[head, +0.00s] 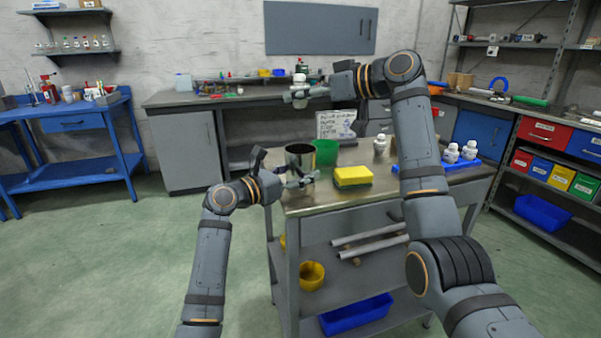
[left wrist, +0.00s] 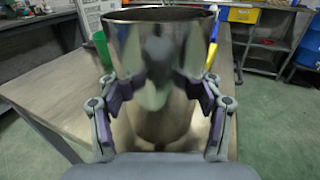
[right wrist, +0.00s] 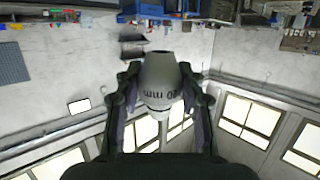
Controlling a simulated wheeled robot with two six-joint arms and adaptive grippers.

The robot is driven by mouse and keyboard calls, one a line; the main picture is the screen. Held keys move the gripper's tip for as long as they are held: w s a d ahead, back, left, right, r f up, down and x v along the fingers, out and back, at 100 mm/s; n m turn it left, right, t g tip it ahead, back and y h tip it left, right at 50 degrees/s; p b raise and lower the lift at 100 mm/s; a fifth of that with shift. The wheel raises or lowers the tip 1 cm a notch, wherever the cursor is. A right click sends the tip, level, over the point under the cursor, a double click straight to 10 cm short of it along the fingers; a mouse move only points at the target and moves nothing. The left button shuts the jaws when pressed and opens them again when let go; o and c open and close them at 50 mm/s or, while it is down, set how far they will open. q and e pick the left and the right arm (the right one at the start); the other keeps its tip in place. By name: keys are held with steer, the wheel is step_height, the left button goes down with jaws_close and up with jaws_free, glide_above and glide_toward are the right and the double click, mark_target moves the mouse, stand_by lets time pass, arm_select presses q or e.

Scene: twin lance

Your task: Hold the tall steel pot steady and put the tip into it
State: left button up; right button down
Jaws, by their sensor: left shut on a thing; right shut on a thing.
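The tall steel pot (head: 299,156) stands upright on the near left part of the metal worktable. My left gripper (head: 300,181) is shut on its side; the left wrist view shows both fingers against the shiny pot (left wrist: 160,65). My right gripper (head: 301,93) is raised above the pot, shut on a pale tip (head: 300,78). In the right wrist view the tip (right wrist: 161,80) sits between the fingers, with an upside-down "20 mm" marking. The tip is well clear of the pot's rim. The pot's inside is mostly hidden.
A green container (head: 326,152) stands right behind the pot. A yellow sponge block (head: 352,177) lies to its right. A similar white tip (head: 380,146) stands farther back, and more stand on a blue tray (head: 460,164). A small written sign (head: 336,124) is behind.

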mark_target(305, 151)
steer(key=shift+f, duration=0.1)
stand_by(0.5)
arm_select(q)
steer(key=shift+s+r, duration=0.15)
steer(key=shift+r, duration=0.1)
arm_select(e)
steer(key=shift+s+f, duration=0.15)
steer(key=shift+f, duration=6.55)
arm_select(q)
steer(key=shift+r, duration=0.1)
arm_select(e)
steer(key=c, duration=0.7)
jaws_free()
arm_select(q)
steer(key=shift+a, duration=0.1)
arm_select(e)
steer(key=shift+d, duration=0.4)
arm_select(q)
steer(key=shift+f, duration=0.3)
arm_select(e)
steer(key=v, duration=0.4)
steer(key=r+v, duration=0.1)
steer(key=v, duration=0.6)
steer(key=shift+s+a+r, duration=0.15)
steer(key=shift+s+r, duration=0.25)
steer(key=shift+r, duration=0.05)
